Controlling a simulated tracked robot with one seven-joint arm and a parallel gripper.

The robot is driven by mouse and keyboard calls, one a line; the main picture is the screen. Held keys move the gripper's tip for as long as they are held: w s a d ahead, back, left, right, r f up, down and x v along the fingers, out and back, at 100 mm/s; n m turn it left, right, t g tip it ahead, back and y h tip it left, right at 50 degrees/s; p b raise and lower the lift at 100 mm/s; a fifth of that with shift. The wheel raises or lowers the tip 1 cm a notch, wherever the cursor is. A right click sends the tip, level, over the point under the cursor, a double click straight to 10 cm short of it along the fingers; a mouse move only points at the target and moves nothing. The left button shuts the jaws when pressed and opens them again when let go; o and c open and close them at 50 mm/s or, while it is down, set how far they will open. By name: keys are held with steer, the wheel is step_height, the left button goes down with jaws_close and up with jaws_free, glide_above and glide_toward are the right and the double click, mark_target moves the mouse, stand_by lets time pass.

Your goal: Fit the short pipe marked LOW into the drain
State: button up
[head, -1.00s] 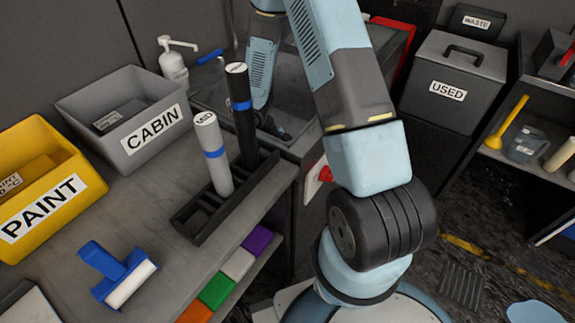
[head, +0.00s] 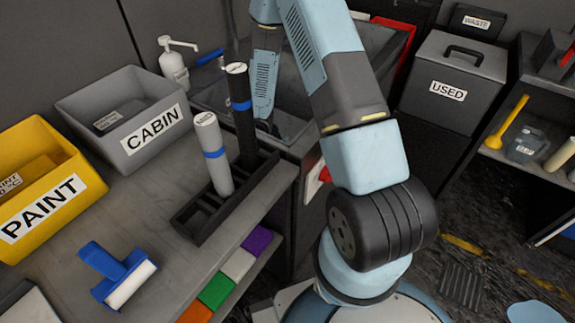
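No pipe that I can read as LOW shows in the head view. A pale grey tube (head: 215,160) and a taller black tube (head: 242,115), each with a blue band, stand upright in a dark slotted rack (head: 205,222). The small marks on their tops are too small to read surely. The grey sink basin (head: 214,97) lies behind the rack, and my arm reaches down into it. My gripper is hidden there behind the black tube and basin edge, so anything it holds cannot be seen. The drain is also hidden.
On the bench are a yellow PAINT bin (head: 62,212), a grey CABIN bin (head: 125,155), a blue roller (head: 115,270) and a pump bottle (head: 174,68). A USED bin (head: 440,110) stands at right. The bench between the roller and rack is clear.

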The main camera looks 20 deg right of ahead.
steer(key=shift+f, duration=0.1)
stand_by(0.3)
steer(key=c, duration=1.3)
step_height(320, 180, up, 18)
steer(key=shift+r, duration=0.25)
